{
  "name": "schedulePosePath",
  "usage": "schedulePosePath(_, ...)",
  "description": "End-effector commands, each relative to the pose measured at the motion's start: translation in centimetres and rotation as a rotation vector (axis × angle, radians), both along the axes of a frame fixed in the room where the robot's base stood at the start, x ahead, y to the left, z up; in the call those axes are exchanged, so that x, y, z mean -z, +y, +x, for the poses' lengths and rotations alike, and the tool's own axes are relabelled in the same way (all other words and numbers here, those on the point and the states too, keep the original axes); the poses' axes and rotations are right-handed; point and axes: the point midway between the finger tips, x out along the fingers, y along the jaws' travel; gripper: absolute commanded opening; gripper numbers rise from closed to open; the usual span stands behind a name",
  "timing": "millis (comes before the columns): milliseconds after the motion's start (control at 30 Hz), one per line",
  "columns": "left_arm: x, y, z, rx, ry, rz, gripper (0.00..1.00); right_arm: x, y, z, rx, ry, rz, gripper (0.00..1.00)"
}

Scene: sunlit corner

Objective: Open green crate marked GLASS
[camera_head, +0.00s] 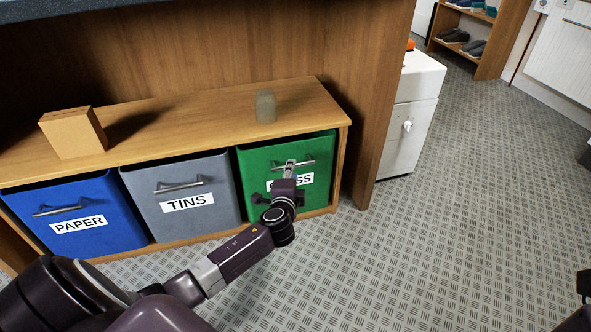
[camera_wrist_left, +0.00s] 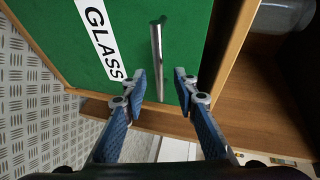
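The green crate (camera_head: 262,163), marked GLASS, is at the right end of the wooden unit, its front in the row with the others. Its metal handle (camera_head: 304,162) runs level across the upper front, and my gripper covers part of the label. My left gripper (camera_head: 289,168) is in front of this crate. In the left wrist view, the gripper (camera_wrist_left: 160,85) is open, with the handle (camera_wrist_left: 157,55) between its fingers in the picture. I cannot tell whether they touch it. Dark parts of my right arm are cut off at the right edge.
The blue PAPER crate (camera_head: 100,190) and grey TINS crate (camera_head: 205,180) stand to the left. A white cabinet (camera_head: 410,110) stands at the right. Front floor is clear.

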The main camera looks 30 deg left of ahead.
Motion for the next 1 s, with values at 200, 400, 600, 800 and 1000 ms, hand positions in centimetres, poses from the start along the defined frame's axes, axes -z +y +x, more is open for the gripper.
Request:
schedulePosePath(200, 1.1, 1.3, 2.8, 0.001, -0.001, 0.001, 0.27, -0.4, 0.2, -0.4, 0.003, -0.052, -0.004, 0.60)
schedulePosePath(400, 1.3, 1.9, 4.0, 0.002, 0.000, -0.001, 0.27, -1.0, 0.2, -0.6, 0.004, -0.072, -0.006, 0.60)
schedulePosePath(600, 1.2, 2.0, 4.1, 0.001, 0.002, -0.001, 0.27, -1.1, 0.3, -0.6, 0.005, -0.073, -0.007, 0.60)
schedulePosePath(800, 1.2, 2.0, 4.1, 0.001, 0.001, -0.002, 0.15, -1.1, 0.3, -0.6, 0.005, -0.073, -0.007, 0.60)
schedulePosePath(1000, 1.2, 2.0, 4.1, 0.001, 0.001, -0.002, 0.00, -1.1, 0.3, -0.6, 0.004, -0.073, -0.008, 0.60)
